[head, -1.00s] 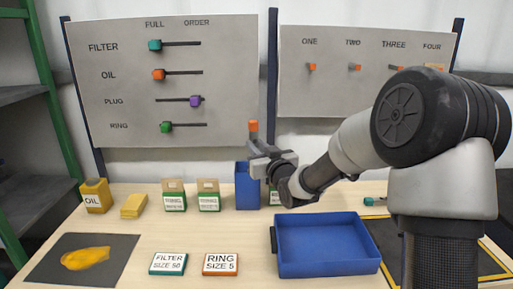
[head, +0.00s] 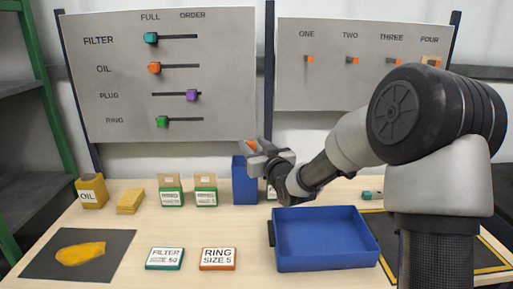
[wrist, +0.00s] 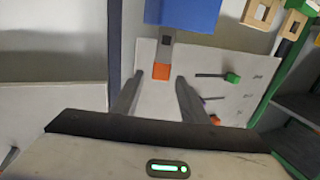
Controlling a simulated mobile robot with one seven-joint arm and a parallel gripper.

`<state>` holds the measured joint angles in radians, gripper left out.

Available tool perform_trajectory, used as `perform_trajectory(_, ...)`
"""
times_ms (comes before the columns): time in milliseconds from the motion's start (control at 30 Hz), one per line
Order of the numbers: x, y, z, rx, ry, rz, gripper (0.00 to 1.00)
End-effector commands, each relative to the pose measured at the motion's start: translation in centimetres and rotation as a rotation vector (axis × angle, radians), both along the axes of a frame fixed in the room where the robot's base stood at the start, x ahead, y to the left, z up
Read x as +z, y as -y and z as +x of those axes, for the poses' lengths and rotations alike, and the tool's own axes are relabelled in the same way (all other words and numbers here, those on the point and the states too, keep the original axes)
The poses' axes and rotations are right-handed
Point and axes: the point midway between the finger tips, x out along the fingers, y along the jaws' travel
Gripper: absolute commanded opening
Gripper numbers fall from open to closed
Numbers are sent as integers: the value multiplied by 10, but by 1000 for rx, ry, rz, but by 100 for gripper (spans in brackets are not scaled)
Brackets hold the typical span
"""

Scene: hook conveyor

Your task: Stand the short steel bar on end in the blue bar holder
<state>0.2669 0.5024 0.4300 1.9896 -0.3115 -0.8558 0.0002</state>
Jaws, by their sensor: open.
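The short steel bar has an orange end (head: 250,146), which shows just above the blue bar holder (head: 245,185) in the head view. In the wrist view, the grey bar with its orange end (wrist: 161,71) reaches out from the edge of the blue holder (wrist: 188,12). Its lower part is hidden, so how deep it sits is unclear. My gripper (head: 256,152) is over the holder and open. In the wrist view its two fingers (wrist: 158,80) are spread on either side of the orange end, with gaps showing.
A blue tray (head: 325,262) lies right of the holder. Green-labelled cartons (head: 171,190) and a yellow OIL can (head: 91,192) stand to the left. FILTER (head: 165,258) and RING (head: 217,258) labels lie in front. Wall boards (head: 160,75) stand behind.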

Motion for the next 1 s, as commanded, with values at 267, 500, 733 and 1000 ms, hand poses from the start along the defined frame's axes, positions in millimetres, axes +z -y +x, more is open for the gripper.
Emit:
perform_trajectory(267,1,14,-34,-3,0,-3,40)
perform_trajectory(500,2,34,-90,-2,2,-2,40)
perform_trajectory(733,2,51,-137,-3,3,-2,40)
perform_trajectory(1000,2,60,-161,-1,4,0,40)
